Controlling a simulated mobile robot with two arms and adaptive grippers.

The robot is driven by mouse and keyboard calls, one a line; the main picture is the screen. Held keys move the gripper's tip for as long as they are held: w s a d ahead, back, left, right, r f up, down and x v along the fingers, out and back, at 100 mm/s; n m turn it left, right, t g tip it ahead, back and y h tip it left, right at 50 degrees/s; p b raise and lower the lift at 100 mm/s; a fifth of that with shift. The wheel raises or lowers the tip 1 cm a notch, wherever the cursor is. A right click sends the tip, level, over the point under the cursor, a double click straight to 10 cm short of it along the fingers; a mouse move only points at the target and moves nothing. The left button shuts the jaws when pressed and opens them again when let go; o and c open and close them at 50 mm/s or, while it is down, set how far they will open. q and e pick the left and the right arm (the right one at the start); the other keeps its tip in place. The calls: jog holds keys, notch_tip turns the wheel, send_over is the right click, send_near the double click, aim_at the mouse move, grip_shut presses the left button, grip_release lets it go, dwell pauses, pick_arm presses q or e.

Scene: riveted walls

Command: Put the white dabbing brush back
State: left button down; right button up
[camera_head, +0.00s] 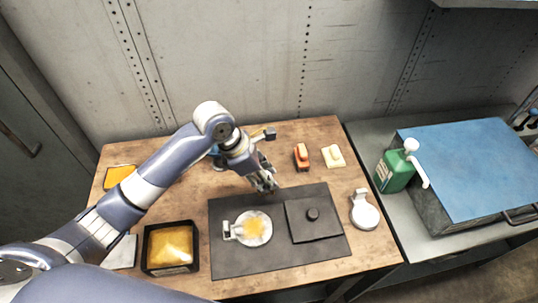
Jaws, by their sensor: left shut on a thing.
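My left gripper (266,185) hangs over the back edge of the dark mat (226,256). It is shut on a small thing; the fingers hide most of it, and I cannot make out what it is. A cream-white block with a raised grip (334,155), possibly a dabbing brush, lies at the back right of the wooden table. An orange one (301,157) stands to its left. Both are apart from the gripper. A round white dish with a yellow patch (254,228) lies on the mat, in front of the gripper. My right gripper is out of view.
A dark square plate with a black knob (313,228) lies on the mat. A white round pan (364,213) is to its right. A black tray of yellow material (169,247) stands front left. A green pump bottle (394,168) stands on the adjoining counter.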

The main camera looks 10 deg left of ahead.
pick_arm(q)
jog(key=shift+w+a+f+p, duration=0.2)
jog(key=shift+w+f+p, duration=0.4)
jog(key=shift+w, duration=1.3)
jog(key=shift+w+a+f+p, duration=0.25)
jog(key=shift+w+f, duration=0.7)
jog(key=shift+w, duration=1)
jog(key=shift+w+a+f+p, duration=0.3)
jog(key=shift+w+f, duration=0.45)
jog(key=shift+w, duration=1.15)
jog(key=shift+d, duration=0.1)
jog(key=c, duration=1.2)
grip_release()
jog(key=shift+f, duration=0.15)
